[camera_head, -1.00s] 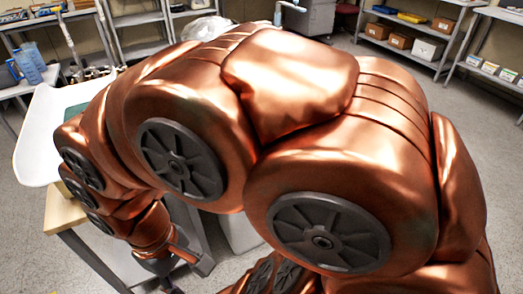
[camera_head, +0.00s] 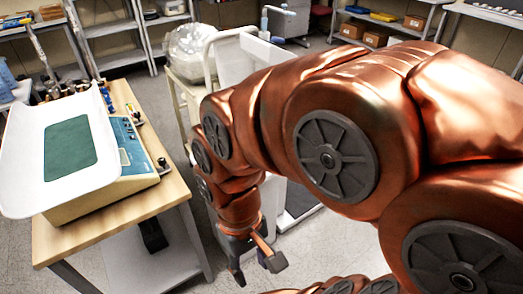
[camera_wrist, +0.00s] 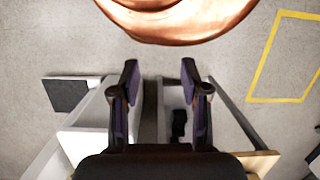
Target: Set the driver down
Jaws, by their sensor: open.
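My gripper (camera_head: 256,266) hangs low to the right of the wooden-topped table, pointing down over the floor. In the wrist view my gripper (camera_wrist: 160,80) shows its two dark fingers well apart with nothing between them. I cannot single out the driver for certain. Small tools (camera_head: 138,115) with coloured handles lie at the table's back right edge, and more stand in a group at its far left. They are too small to tell apart.
The table (camera_head: 180,190) carries a white infant scale (camera_head: 25,155) with a green pad. A black object (camera_head: 152,235) sits on its lower shelf. A white upright scale (camera_head: 232,62) and a cart with a bagged item (camera_head: 195,50) stand behind my arm. Shelves line the walls.

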